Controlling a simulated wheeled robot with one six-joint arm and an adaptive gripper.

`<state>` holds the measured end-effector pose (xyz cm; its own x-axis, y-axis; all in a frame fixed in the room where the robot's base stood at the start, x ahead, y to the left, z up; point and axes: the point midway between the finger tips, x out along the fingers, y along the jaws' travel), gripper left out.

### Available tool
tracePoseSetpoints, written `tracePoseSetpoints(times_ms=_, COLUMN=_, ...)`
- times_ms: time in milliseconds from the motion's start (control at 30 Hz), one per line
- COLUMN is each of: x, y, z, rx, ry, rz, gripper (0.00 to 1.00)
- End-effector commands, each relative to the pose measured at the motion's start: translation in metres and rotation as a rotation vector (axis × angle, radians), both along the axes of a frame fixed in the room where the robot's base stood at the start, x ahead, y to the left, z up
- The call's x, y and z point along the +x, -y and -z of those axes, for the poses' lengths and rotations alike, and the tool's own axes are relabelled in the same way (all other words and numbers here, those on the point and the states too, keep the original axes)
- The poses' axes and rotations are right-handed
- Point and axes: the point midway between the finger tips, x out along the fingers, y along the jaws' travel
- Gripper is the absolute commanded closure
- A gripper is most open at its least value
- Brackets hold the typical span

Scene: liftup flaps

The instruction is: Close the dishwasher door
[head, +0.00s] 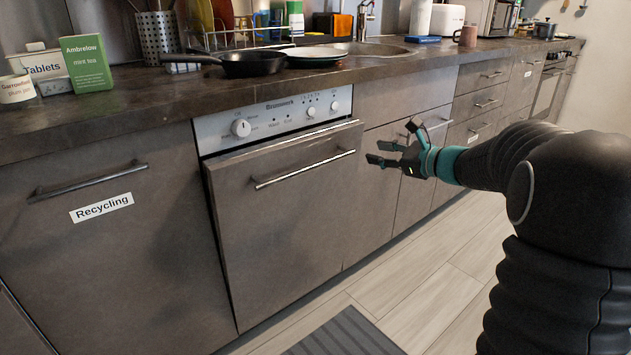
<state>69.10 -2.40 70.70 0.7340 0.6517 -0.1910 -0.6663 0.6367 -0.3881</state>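The dishwasher door (275,228) is a grey-brown panel with a long metal bar handle (304,169) near its top. It stands slightly ajar, its top edge tilted out from under the white control panel (275,119) marked Brunnwerk. The inside of the dishwasher is hidden. My gripper (374,153) is to the right of the handle, in front of the neighbouring cabinet. Its dark fingers point left and are spread apart with nothing between them. It appears clear of the door.
A cabinet labelled Recycling (101,208) adjoins the door on the left. Drawers (478,103) with bar handles line the right. A frying pan (253,64) stands on the dark counter (150,97) above. A grey mat (343,334) lies on the otherwise bare floor.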

Motion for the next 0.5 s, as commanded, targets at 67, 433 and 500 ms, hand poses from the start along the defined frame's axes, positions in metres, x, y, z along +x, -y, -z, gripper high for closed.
tracePoseSetpoints(times_ms=67, x=-0.012, y=-0.002, z=0.016, rx=-0.088, ry=0.092, rz=-0.066, gripper=0.61)
tracePoseSetpoints(times_ms=433, x=-0.059, y=-0.03, z=0.024, rx=-0.475, ry=0.646, rz=-0.372, gripper=0.61)
tracePoseSetpoints(times_ms=500, x=-0.064, y=-0.034, z=0.022, rx=-0.528, ry=0.74, rz=-0.407, gripper=0.61)
